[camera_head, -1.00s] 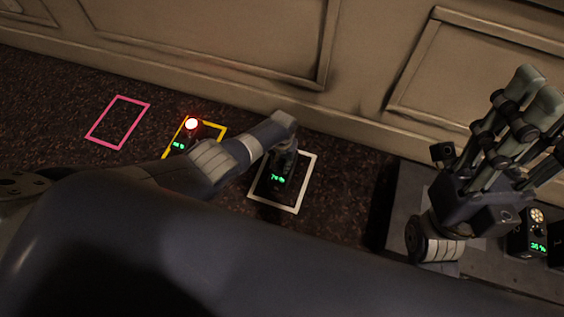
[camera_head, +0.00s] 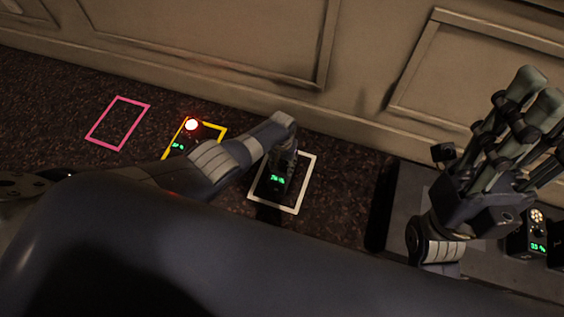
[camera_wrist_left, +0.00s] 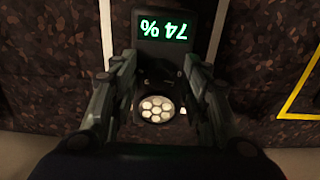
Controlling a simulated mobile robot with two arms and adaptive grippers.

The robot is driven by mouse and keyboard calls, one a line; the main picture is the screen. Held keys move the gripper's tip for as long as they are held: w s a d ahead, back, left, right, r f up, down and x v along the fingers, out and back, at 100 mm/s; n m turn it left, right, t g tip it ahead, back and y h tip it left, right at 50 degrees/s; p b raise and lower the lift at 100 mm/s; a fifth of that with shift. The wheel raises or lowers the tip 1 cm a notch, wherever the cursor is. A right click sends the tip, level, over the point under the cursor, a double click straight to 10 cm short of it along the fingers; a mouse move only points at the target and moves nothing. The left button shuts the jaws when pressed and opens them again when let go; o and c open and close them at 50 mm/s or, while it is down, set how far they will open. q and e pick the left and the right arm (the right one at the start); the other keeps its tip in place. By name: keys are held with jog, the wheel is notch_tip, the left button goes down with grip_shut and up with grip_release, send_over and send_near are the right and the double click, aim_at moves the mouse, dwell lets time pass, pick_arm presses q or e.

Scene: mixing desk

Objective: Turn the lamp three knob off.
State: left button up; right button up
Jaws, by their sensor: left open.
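In the head view a dark lamp unit (camera_head: 277,178) with a green readout stands inside a white outline. The left wrist view shows it upside down: its display (camera_wrist_left: 163,28) reads 74 %, with a dark knob (camera_wrist_left: 158,72) and a round lit lamp cluster (camera_wrist_left: 157,108). My left gripper (camera_head: 284,158) is over this unit. In the left wrist view my left gripper (camera_wrist_left: 159,68) is open, one finger on each side of the knob; contact cannot be told. My right gripper (camera_head: 530,105) is raised at the right, fingers up, away from the unit. No label naming lamp three is readable.
The pink outline (camera_head: 118,123) is empty. Another lamp unit (camera_head: 527,240) stands at the far right below my right gripper. A panelled wall (camera_head: 340,115) runs behind.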

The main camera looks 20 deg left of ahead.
aim_at(282, 166)
pick_arm(q)
notch_tip(282, 166, up, 12)
dwell(0.9)
dwell(0.4)
